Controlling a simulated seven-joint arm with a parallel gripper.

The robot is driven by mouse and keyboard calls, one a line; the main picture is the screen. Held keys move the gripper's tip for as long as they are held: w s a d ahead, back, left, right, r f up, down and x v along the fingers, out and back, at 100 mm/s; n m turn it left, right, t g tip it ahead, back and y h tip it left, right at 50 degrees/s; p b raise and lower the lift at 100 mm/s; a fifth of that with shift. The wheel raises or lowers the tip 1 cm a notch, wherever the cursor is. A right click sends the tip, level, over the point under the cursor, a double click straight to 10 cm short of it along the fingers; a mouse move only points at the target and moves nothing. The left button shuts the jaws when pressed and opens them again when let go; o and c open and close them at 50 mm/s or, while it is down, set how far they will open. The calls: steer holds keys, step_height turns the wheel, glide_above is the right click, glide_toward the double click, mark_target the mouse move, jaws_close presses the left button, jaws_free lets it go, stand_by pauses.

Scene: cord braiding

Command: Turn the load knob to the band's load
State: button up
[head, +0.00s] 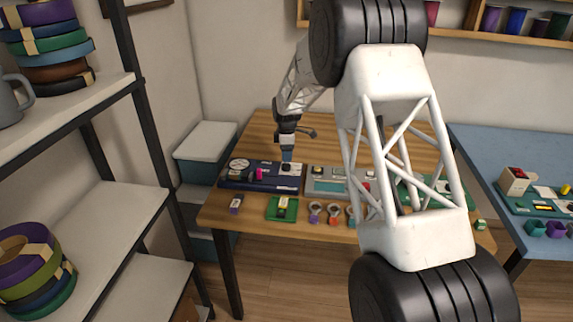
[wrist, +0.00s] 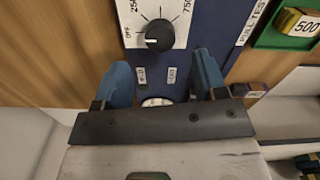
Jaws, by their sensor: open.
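The load knob (wrist: 159,35) is black and round on a white dial plate, with marks reading OFF, 250 and 750. Its white pointer line faces left, towards OFF. The knob sits on the dark blue pull test panel (head: 232,184). My gripper (wrist: 165,80) is open and empty, its two blue fingers apart over the panel, below the knob in the wrist view and not touching it. In the head view my gripper (head: 287,156) is above the panel's right part. A block marked 500 (wrist: 301,24) lies on a green tray (wrist: 270,38) at the upper right of the wrist view.
Two small labels flank a white-rimmed round part (wrist: 157,101), partly hidden by my gripper. A grey panel (head: 322,188) stands right of the blue one.

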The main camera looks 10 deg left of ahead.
mark_target(287, 165)
steer(key=shift+f, duration=2.8)
steer(key=shift+c, duration=0.4)
steer(key=c, duration=0.8)
steer(key=shift+c, duration=0.2)
